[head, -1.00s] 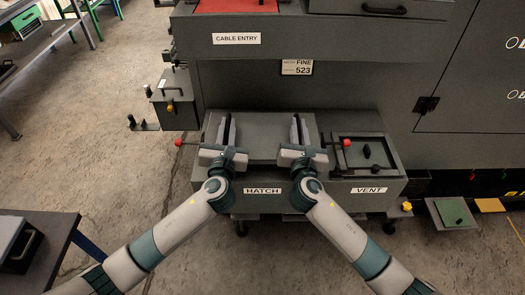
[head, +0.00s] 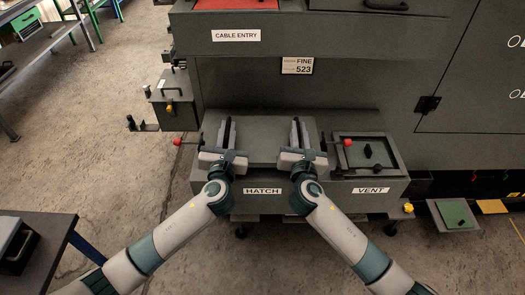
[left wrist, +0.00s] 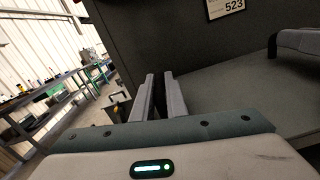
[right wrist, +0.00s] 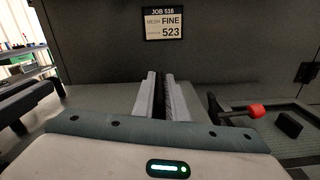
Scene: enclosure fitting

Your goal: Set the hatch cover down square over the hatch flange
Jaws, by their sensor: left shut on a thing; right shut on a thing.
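The hatch cover (head: 265,140) is a flat dark grey plate lying between my grippers, above the HATCH label (head: 262,191). My left gripper (head: 228,134) is shut on its left side and my right gripper (head: 299,134) is shut on its right side. The cover looks roughly level and square to the bench front. The left wrist view shows the left fingers (left wrist: 158,98) close together beside the plate, and the right wrist view shows the right fingers (right wrist: 160,98) likewise. The hatch flange is hidden under the cover, so I cannot tell whether they touch.
A red knob (head: 178,142) stands out at the left and another red knob (head: 347,142) sits to the right of the cover. The VENT recess (head: 370,155) with dark parts is at the right. The cabinet wall with the job card (head: 297,66) rises behind.

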